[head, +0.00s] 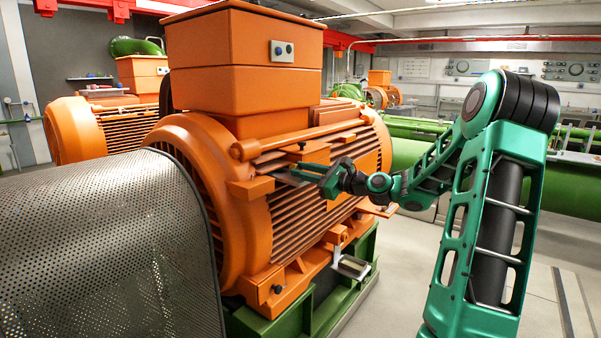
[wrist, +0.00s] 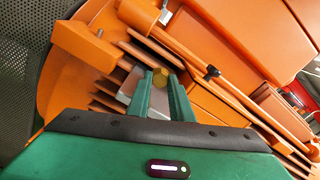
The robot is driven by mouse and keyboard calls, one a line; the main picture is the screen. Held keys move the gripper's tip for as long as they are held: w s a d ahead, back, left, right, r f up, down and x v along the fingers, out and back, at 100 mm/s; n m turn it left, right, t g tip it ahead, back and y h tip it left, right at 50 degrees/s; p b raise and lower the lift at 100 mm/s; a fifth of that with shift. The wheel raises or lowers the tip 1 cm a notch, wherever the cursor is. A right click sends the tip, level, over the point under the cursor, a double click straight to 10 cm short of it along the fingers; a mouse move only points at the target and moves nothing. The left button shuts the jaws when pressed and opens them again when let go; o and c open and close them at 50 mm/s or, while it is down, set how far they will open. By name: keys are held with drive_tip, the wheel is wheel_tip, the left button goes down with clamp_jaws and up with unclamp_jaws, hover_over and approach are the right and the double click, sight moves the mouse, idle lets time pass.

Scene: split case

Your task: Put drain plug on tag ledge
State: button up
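The drain plug (wrist: 160,76) is a small brass-coloured piece. In the wrist view it spans the gap between the two green fingertips of my gripper (wrist: 161,88), which appears shut on it. In the head view my gripper (head: 323,177) is at the finned side of the orange motor; the plug cannot be made out there. A grey metal plate (head: 288,174), apparently the tag ledge, juts from the motor's side just left of the fingertips. The plate (wrist: 131,84) also shows beside and beyond the fingers in the wrist view. Whether plug and plate touch cannot be told.
The orange motor (head: 215,170) has protruding blocks and fins close around my gripper. An orange bar (head: 290,138) runs above it. A perforated guard (head: 110,240) stands at the left. A lower metal bracket (head: 351,265) sticks out below. Open floor lies to the right.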

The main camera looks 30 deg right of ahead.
drive_tip(key=o, duration=0.5)
drive_tip(key=shift+s+f, duration=0.1)
drive_tip(key=shift+f, duration=0.05)
drive_tip(key=shift+s, duration=0.15)
drive_tip(key=v, duration=1)
drive_tip(key=s+a+f+n+g+h, duration=0.1)
drive_tip(key=s+a+f+n+g, duration=0.35)
drive_tip(key=a+f+n, duration=0.2)
drive_tip(key=s+a+f+n+g+h, duration=0.1)
drive_tip(key=s+a+f+n+g, duration=0.2)
drive_tip(key=a+f+n+g, duration=0.35)
drive_tip(key=s+n+g+h, duration=0.1)
drive_tip(key=s+n+g, duration=0.1)
drive_tip(key=s, duration=0.7)
drive_tip(key=s+f+n+g+h, duration=0.1)
drive_tip(key=s+n+g, duration=0.1)
drive_tip(key=s, duration=0.7)
drive_tip(key=s+n+g+h, duration=0.2)
drive_tip(key=s+n, duration=0.1)
drive_tip(key=s, duration=0.6)
drive_tip(key=shift+s+d+f, duration=0.15)
drive_tip(key=shift+d+f, duration=0.2)
